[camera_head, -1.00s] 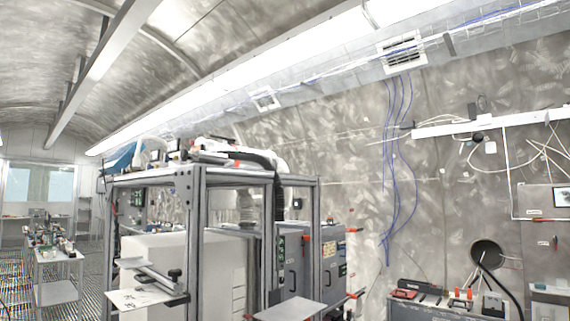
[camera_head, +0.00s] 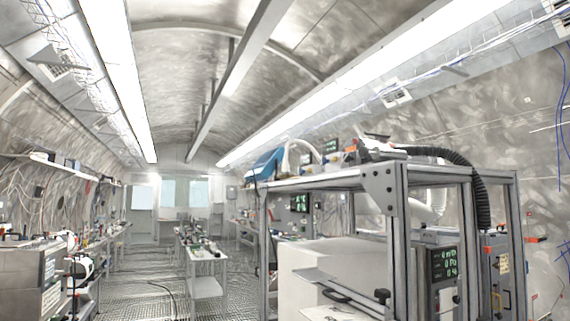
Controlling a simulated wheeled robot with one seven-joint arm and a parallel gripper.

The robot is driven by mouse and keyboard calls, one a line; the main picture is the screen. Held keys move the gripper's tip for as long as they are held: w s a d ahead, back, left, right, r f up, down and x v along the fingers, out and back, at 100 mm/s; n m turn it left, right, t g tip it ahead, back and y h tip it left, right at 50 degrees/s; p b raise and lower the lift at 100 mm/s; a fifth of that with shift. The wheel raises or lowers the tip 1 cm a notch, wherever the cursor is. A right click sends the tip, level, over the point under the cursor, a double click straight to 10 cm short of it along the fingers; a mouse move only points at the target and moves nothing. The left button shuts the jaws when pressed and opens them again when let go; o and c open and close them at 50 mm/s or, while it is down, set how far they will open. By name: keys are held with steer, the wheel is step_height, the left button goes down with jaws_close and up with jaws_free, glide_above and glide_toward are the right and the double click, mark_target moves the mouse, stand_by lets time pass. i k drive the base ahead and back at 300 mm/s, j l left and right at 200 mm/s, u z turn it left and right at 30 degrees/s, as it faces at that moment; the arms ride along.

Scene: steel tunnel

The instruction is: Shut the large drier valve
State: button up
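I cannot make out the large drier valve for certain in the head view. A metal-framed rack (camera_head: 391,190) stands at right. It holds a large white box (camera_head: 325,255), a thick black ribbed hose (camera_head: 470,172) over its top and a grey cabinet (camera_head: 500,270) with orange-red handles at its right side. A small panel with green digits (camera_head: 443,264) sits at its lower right. Whether any of these parts belongs to the drier is not clear. My gripper is not in view.
A white bench (camera_head: 205,288) with small items stands mid-tunnel. A workbench with equipment (camera_head: 40,275) runs along the left wall. The grated floor (camera_head: 150,290) between them is mostly open, with a dark cable lying on it. Windows or doors (camera_head: 170,193) close the far end.

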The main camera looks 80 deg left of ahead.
mark_target(323, 160)
steer(key=u, duration=2.1)
steer(key=i+j, duration=0.35)
steer(key=j, duration=0.2)
steer(key=i+j+u, duration=0.1)
steer(key=i+j, duration=0.3)
steer(key=j, duration=0.2)
steer(key=i+j, duration=0.4)
steer(key=j, duration=0.15)
